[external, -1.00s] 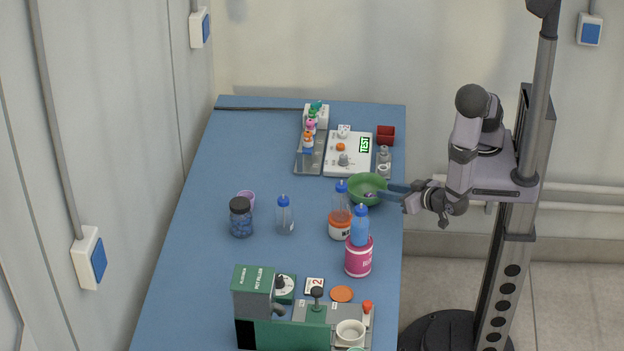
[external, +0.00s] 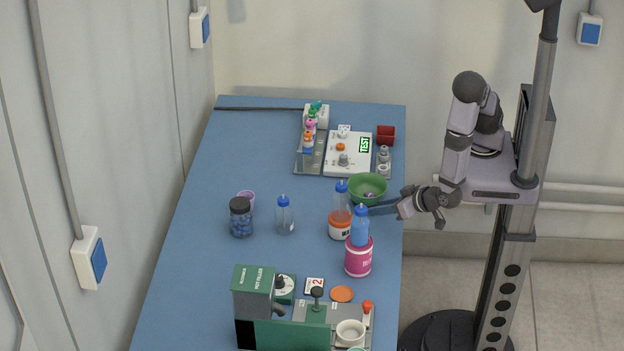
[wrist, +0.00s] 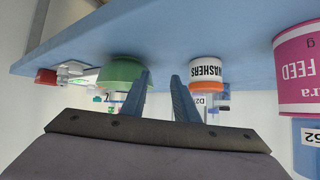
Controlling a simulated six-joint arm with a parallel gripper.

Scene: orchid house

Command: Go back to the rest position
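My gripper (external: 376,209) is at the right edge of the blue table, with its blue fingers pointing left, beside the near side of a green bowl (external: 360,196). In the wrist view the two fingers (wrist: 162,76) stand apart with nothing between them. That view is upside down, and the green bowl (wrist: 116,70) shows just left of the fingers. My arm comes in from the column at the right, bent at the elbow.
An orange-and-white washers tub (external: 340,229), a blue-capped bottle (external: 359,230) and a pink feed tub (external: 358,261) stand near the gripper. A panel reading TEST (external: 349,153) lies beyond the bowl. The table's left half is mostly clear.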

